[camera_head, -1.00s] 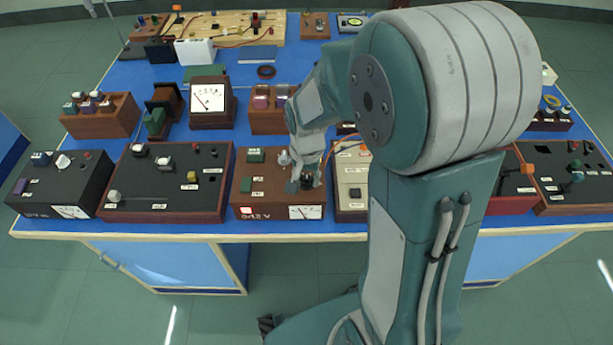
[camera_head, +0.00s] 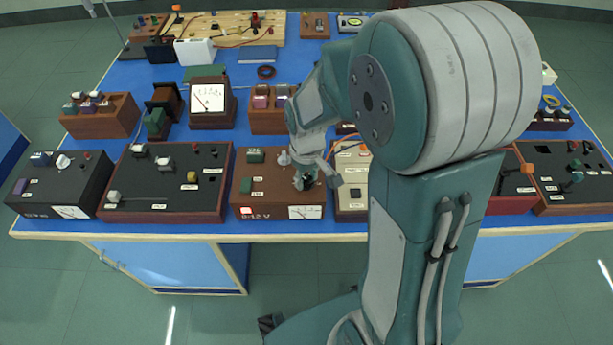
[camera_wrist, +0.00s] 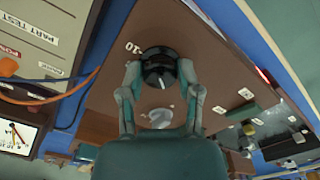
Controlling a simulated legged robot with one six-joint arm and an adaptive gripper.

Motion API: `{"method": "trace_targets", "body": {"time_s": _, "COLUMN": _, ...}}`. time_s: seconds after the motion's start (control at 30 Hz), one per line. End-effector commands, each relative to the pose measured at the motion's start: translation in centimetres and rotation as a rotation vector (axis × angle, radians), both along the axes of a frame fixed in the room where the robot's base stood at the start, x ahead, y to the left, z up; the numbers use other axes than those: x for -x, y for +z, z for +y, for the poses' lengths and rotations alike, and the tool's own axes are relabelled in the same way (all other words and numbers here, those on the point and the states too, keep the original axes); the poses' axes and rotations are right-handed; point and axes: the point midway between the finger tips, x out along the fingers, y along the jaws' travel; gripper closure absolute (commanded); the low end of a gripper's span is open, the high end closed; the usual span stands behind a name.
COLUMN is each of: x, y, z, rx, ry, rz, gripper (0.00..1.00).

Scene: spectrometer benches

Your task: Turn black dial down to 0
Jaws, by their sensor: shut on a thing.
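The black dial (camera_wrist: 158,66) sits on the brown 0–12 V box, which shows in the head view (camera_head: 262,197) and in the wrist view (camera_wrist: 112,100). My gripper (camera_wrist: 158,72) is shut around the dial, one finger on each side. The dial carries a white pointer mark, which points down and slightly right in the wrist view. A "10" label lies just left of the dial there. In the head view my gripper (camera_head: 305,180) covers most of the dial.
A grey-white knob (camera_wrist: 160,117) is on the same box, close to my fingers. A cream box (camera_head: 351,205) stands close on the right, with orange leads. A dark panel box (camera_head: 170,205) stands to the left. Several instruments fill the blue bench behind.

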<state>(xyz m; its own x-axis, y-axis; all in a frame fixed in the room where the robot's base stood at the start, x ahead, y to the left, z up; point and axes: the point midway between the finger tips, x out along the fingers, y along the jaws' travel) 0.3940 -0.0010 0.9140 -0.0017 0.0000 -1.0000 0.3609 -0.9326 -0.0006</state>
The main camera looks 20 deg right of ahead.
Motion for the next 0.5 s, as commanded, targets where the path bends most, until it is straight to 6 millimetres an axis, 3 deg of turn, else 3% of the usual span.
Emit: {"method": "trace_targets", "body": {"time_s": 0.5, "x": -0.24, "y": 0.10, "z": 0.02, "rx": 0.000, "ry": 0.456, "rz": -0.008, "gripper": 1.00}}
